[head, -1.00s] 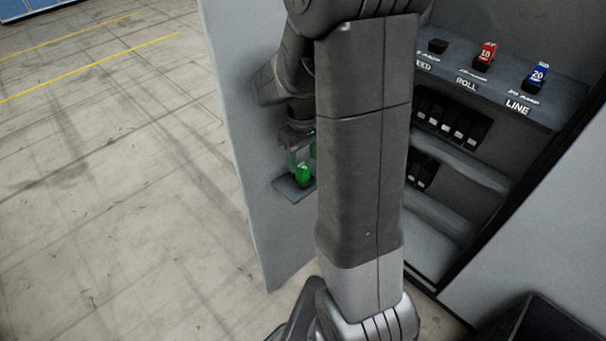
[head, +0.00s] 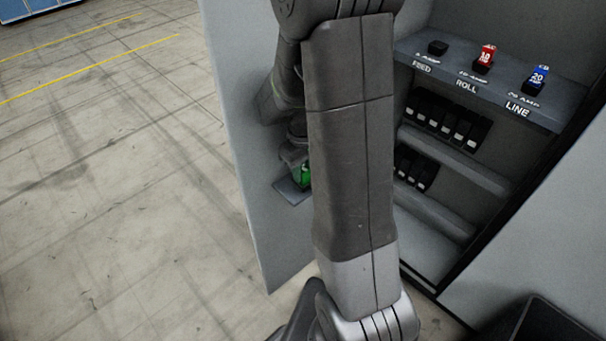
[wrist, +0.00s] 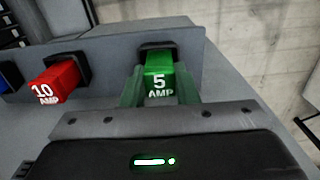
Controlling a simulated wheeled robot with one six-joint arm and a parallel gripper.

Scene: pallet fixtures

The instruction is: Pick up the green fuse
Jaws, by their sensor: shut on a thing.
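A red 10 AMP fuse (wrist: 55,82) stands close left of the green one, with a blue fuse (wrist: 8,76) beyond. In the cabinet, a FEED socket (head: 437,47) is empty beside red (head: 486,57) and blue (head: 537,76) fuses. Open floor (head: 110,190) lies left.

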